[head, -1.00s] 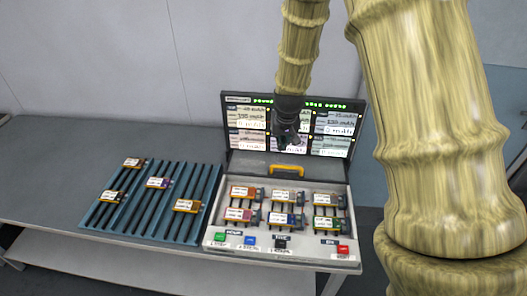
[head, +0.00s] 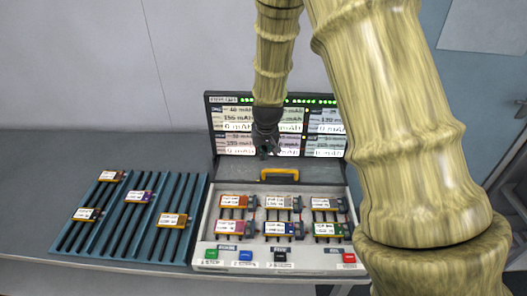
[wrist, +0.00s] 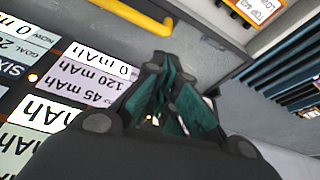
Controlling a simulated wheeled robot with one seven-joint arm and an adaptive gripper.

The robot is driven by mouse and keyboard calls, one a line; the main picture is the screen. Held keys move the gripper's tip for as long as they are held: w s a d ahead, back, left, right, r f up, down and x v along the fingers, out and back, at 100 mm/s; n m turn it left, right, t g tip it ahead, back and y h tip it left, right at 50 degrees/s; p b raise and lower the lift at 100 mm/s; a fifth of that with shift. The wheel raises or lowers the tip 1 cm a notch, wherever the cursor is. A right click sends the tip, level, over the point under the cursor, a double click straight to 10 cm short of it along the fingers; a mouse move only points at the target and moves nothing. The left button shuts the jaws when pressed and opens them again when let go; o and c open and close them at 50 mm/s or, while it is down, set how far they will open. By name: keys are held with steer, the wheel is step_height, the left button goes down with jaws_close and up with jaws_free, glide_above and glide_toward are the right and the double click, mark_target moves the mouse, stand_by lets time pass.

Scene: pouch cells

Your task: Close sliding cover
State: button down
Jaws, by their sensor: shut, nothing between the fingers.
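The sliding cover (head: 235,171) is a dark grey panel at the back of the light tester case (head: 209,225). It is slid back, leaving the cell bays uncovered. Its yellow handle (head: 279,174) runs along its front edge; it also shows in the wrist view (wrist: 128,12) at the top. My gripper (head: 266,153) is shut and empty, above the back of the cover, a little behind and left of the handle, in front of the screen. Its closed fingers show in the wrist view (wrist: 172,88), apart from the handle. Their exact height is hard to tell.
A lit screen (head: 238,125) with capacity readings stands upright behind the cover. Several pouch cells (head: 277,202) sit in the case, with coloured buttons (head: 246,255) along its front. A blue slotted rack (head: 190,190) with several cells lies left. The far left bench (head: 40,185) is clear.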

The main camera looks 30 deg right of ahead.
steer(key=p, duration=0.2)
glide_above(262, 170)
steer(key=s, duration=0.2)
steer(key=shift+w+a+f, duration=0.1)
steer(key=shift+a+f, duration=0.05)
steer(key=shift+f, duration=1.8)
steer(key=shift+w+a+f, duration=0.1)
steer(key=shift+a+f, duration=0.05)
steer(key=shift+f, duration=1.8)
